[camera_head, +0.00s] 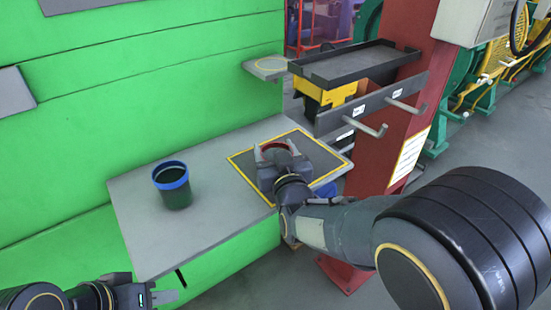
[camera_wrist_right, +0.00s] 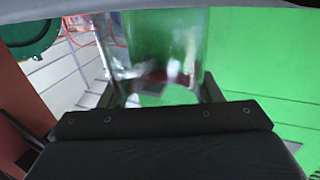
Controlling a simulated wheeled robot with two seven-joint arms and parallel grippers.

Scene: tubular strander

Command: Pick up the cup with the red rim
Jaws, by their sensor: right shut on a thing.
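The cup with the red rim (camera_head: 273,146) is over the yellow-outlined dark mat on the grey table, mostly hidden by my right gripper. My right gripper (camera_head: 274,152) has its fingers on either side of the cup and is shut on it. In the right wrist view a glassy, reflective cup wall (camera_wrist_right: 150,50) fills the space between the fingers (camera_wrist_right: 160,90). I cannot tell whether the cup touches the mat. My left gripper (camera_head: 165,292) is at the lower left, in front of the table and empty; its finger gap is unclear.
A dark cup with a blue rim (camera_head: 171,174) stands on the table's left part. The yellow-outlined mat (camera_head: 315,165) covers the right part. A green wall (camera_head: 150,80) rises behind. A black tray (camera_head: 355,62) and a hook rail (camera_head: 372,105) by a red post (camera_head: 410,100) stand right.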

